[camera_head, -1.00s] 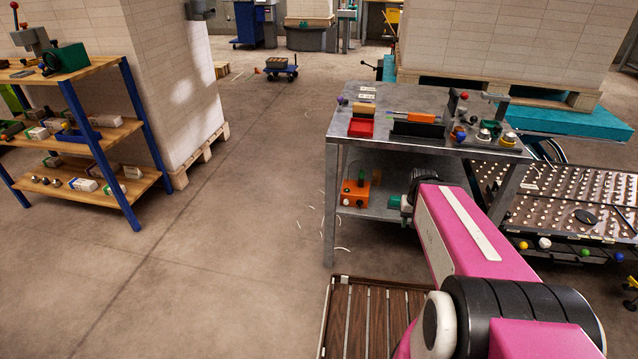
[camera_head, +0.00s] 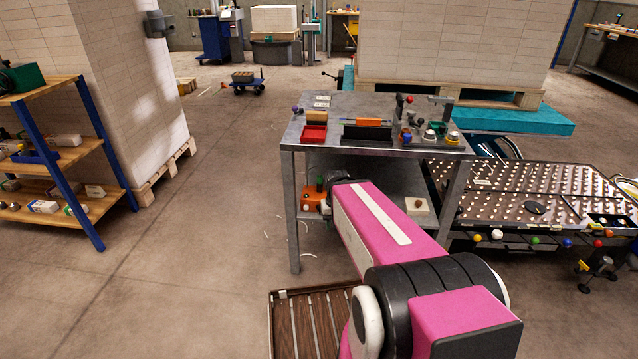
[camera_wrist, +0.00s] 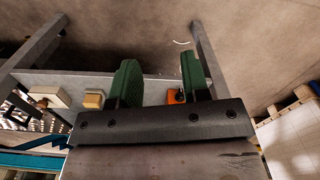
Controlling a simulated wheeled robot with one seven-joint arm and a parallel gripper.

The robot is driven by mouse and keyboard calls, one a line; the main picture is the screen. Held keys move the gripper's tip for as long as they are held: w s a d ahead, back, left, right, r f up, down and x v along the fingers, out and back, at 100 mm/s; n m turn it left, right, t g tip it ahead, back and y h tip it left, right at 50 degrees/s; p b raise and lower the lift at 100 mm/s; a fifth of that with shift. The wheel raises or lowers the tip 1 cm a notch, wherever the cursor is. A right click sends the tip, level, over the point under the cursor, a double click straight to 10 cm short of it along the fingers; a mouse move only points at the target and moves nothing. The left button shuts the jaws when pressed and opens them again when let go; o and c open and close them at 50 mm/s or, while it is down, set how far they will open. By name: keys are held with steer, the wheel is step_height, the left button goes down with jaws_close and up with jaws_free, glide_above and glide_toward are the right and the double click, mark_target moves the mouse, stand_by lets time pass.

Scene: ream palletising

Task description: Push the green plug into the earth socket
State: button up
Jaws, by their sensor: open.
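My gripper (camera_wrist: 160,75) shows in the wrist view with two green fingers spread apart and nothing between them. I cannot tell whether that piece is the green plug. The orange box also shows in the wrist view (camera_wrist: 173,97), partly hidden behind the right finger. I cannot make out the earth socket.
The metal table (camera_head: 350,151) carries red and black trays and several knobbed fixtures. A pale box with a reddish knob (camera_head: 418,205) is on its lower shelf. A slatted wooden platform (camera_head: 291,325) lies in front. A studded board (camera_head: 515,195) stands right.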

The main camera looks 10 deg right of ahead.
steer(key=shift+o, duration=0.3)
steer(key=shift+o, duration=1.1)
steer(key=w+a+f+m+y, duration=0.2)
steer(key=w+f+m+y, duration=0.1)
steer(key=w+m+y, duration=0.3)
steer(key=m+t+y, duration=0.6)
steer(key=m+y, duration=0.1)
steer(key=m, duration=0.6)
glide_toward(320, 183)
steer(key=s+a+f, duration=0.2)
steer(key=s+a, duration=0.3)
steer(key=a, duration=0.2)
steer(key=w+d+r+m+t+y, duration=0.1)
steer(key=w+d+m+t, duration=0.4)
steer(key=d+m, duration=0.15)
steer(key=x, duration=1.1)
steer(key=shift+s+a+r, duration=0.2)
steer(key=shift+a+r, duration=0.05)
steer(key=shift+a, duration=0.15)
